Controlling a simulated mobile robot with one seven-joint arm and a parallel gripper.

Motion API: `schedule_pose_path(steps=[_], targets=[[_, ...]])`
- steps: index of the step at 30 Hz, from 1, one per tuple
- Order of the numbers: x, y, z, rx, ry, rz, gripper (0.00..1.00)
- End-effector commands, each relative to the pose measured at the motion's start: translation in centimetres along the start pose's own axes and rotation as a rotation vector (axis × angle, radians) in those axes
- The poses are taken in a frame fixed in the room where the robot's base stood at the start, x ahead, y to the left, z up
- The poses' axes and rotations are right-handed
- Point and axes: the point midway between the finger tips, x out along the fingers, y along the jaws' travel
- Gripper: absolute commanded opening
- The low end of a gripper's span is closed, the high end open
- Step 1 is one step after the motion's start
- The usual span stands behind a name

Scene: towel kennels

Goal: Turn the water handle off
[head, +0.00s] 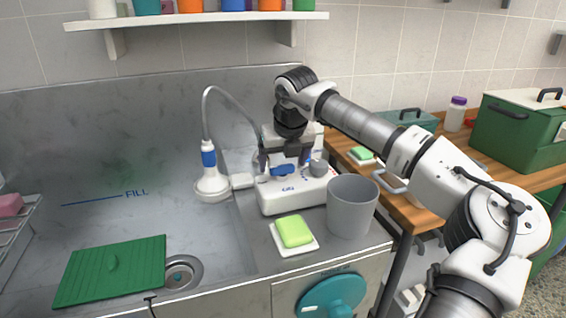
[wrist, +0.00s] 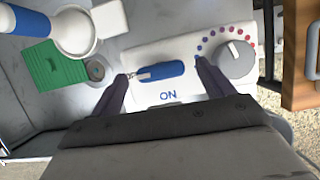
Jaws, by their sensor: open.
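The white water unit (head: 300,198) stands on the counter right of the sink. Its blue water handle (head: 283,170) is on the top face; in the wrist view the handle (wrist: 165,71) lies nearly level in the picture, with the word ON printed just below it. Small lettering at its left end is partly covered by a finger. My gripper (head: 291,156) is above the unit, pointing down. In the wrist view my gripper (wrist: 164,72) is open, one finger near each end of the handle. I cannot tell whether either finger touches it. A grey dial (wrist: 235,59) with coloured dots is to the right.
A grey bin (head: 351,207) and a yellow-green sponge on a dish (head: 294,231) stand close in front of the unit. A hose with a shower head (head: 212,184) is on its left. A green mat (head: 112,270) lies in the sink beside the drain.

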Motion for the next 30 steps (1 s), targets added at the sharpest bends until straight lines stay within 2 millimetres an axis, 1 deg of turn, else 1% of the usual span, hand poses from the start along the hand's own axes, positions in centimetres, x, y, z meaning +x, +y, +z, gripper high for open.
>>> schedule_pose_path(steps=[5,9,12,16,18,22,30], targets=[[-3.4,-0.1,0.0,0.002,-0.003,-0.003,0.80],[-6.8,-0.1,0.0,0.001,-0.004,-0.003,0.80],[-9.0,-0.1,0.0,0.002,-0.004,-0.003,0.80],[-11.2,-0.1,0.0,0.001,-0.003,-0.002,0.80],[-11.9,0.0,0.0,0.001,0.000,-0.001,0.80],[-12.8,0.0,0.0,0.001,-0.001,0.000,0.80],[-12.9,0.0,0.0,0.000,0.000,0.000,0.80]])
